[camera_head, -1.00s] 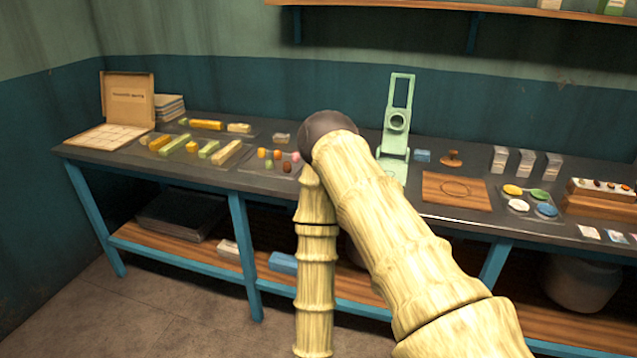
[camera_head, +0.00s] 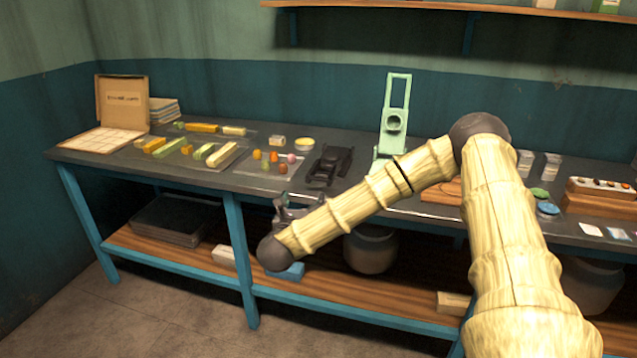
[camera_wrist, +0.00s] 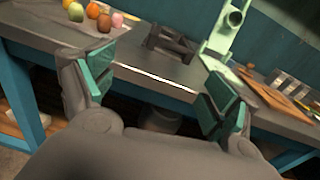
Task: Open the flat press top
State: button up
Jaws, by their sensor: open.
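A low black device (camera_head: 328,165) with a frame-like body stands near the front of the dark table, and may be the flat press. It also shows at the top middle of the wrist view (camera_wrist: 172,43); I cannot tell whether its top is open or shut. A pale green device (camera_head: 393,124) with an upright looped frame and a ring stands to its right, partly hidden by my arm. My gripper (camera_wrist: 158,88) is open and empty, its teal-padded fingers wide apart. In the head view it is at the table's front edge, short of the black device and apart from it.
Colored pieces on clear trays (camera_head: 283,175) lie left of the black device. An open cardboard box (camera_head: 122,100) stands far left. A wooden board (camera_wrist: 268,92) and stacked items are to the right. The table's front edge (camera_wrist: 150,72) lies close by my fingers.

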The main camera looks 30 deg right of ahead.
aim_at(318, 180)
jog(key=shift+m+h, duration=0.3)
jog(key=shift+m, duration=0.5)
jog(key=x, duration=0.4)
jog(key=p+x, duration=0.1)
jog(key=x, duration=0.3)
jog(key=s+d+r+p+x, duration=0.1)
jog(key=x, duration=0.3)
jog(key=shift+a, duration=0.1)
